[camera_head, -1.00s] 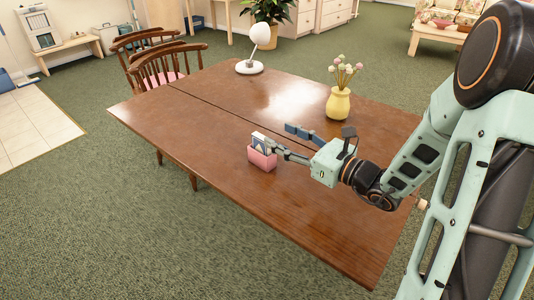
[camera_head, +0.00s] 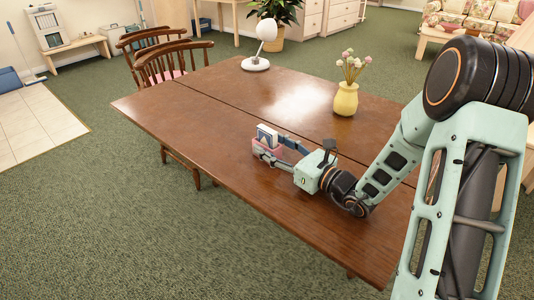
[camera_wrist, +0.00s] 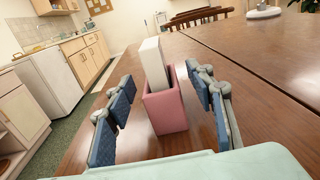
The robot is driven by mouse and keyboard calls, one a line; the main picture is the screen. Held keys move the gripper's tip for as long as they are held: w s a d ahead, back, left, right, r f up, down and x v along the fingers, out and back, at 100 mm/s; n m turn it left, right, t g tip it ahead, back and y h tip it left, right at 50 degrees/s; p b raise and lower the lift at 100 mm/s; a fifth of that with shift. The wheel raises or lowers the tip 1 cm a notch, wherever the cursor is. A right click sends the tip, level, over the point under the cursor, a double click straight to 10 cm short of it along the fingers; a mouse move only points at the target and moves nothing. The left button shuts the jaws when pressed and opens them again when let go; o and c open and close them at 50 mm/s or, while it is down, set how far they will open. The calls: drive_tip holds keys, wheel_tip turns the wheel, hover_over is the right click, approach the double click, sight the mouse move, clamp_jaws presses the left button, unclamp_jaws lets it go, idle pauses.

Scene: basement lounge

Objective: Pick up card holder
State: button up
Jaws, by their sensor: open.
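The card holder (camera_wrist: 167,111) is a small pink box with white cards (camera_wrist: 154,68) standing up in it. It rests on the brown wooden table (camera_head: 215,130) near its front edge, and it also shows in the head view (camera_head: 257,149), partly hidden by a finger. My gripper (camera_wrist: 160,112) is open, with one blue-padded finger on each side of the card holder. In the wrist view a gap shows on the left side; the right finger is nearer the box. My gripper also shows low over the table in the head view (camera_head: 276,152).
A yellow vase (camera_head: 345,99) with flowers stands farther back on the table, to the right. A white lamp (camera_head: 262,50) stands at the far end. Wooden chairs (camera_head: 172,66) stand at the far left side. The table between holder and lamp is clear.

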drive_tip(key=shift+x, duration=1.05)
drive_tip(key=c, duration=1.2)
drive_tip(key=shift+r, duration=0.1)
drive_tip(key=shift+c, duration=0.2)
